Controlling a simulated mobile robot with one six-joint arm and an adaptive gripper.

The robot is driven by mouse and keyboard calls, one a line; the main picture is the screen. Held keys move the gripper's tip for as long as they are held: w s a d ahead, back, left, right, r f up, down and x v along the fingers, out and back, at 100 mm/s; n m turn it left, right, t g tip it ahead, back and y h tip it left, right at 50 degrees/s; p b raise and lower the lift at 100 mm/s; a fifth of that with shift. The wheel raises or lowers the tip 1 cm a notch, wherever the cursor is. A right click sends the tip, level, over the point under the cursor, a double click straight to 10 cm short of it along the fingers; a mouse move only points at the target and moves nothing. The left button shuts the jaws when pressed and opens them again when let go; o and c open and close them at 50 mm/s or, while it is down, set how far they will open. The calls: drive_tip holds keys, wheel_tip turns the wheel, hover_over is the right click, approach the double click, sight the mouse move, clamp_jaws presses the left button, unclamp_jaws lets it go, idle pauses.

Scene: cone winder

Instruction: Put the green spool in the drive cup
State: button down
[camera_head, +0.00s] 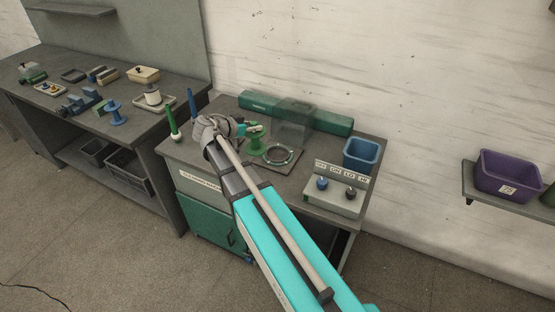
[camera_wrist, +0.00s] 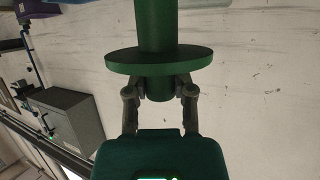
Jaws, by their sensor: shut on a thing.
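The green spool (camera_head: 256,139) is at my gripper (camera_head: 243,128), above the grey machine table. In the wrist view, my gripper (camera_wrist: 160,88) is shut on the green spool (camera_wrist: 158,62), its fingers on the narrow part beside the wide flange. A dark ring on a square plate (camera_head: 278,155), which looks like the drive cup, lies just right of the spool. A clear guard (camera_head: 294,122) stands behind it. My arm covers part of the table front, and whether the spool touches the table cannot be told.
A green spike (camera_head: 173,126) and a blue spike (camera_head: 192,102) stand at the table's left. A long green box (camera_head: 322,119) lies at the back. A blue bin (camera_head: 361,156) and a control box (camera_head: 336,194) are at the right. A blue spool (camera_head: 116,114) stands on the left bench.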

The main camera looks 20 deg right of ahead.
drive_tip(key=shift+w+a+f, duration=0.1)
drive_tip(key=shift+a, duration=0.2)
drive_tip(key=w+d+f+b, duration=0.6)
drive_tip(key=d+f+b, duration=0.3)
drive_tip(key=d, duration=0.3)
idle(0.3)
drive_tip(key=shift+s, duration=0.1)
drive_tip(key=shift+w+d+f+b, duration=0.1)
drive_tip(key=shift+d+f+b, duration=0.05)
drive_tip(key=shift+f+b, duration=0.9)
drive_tip(key=shift+w+d+f+b, duration=0.1)
drive_tip(key=shift+d+f+b, duration=0.05)
drive_tip(key=shift+f+b, duration=0.85)
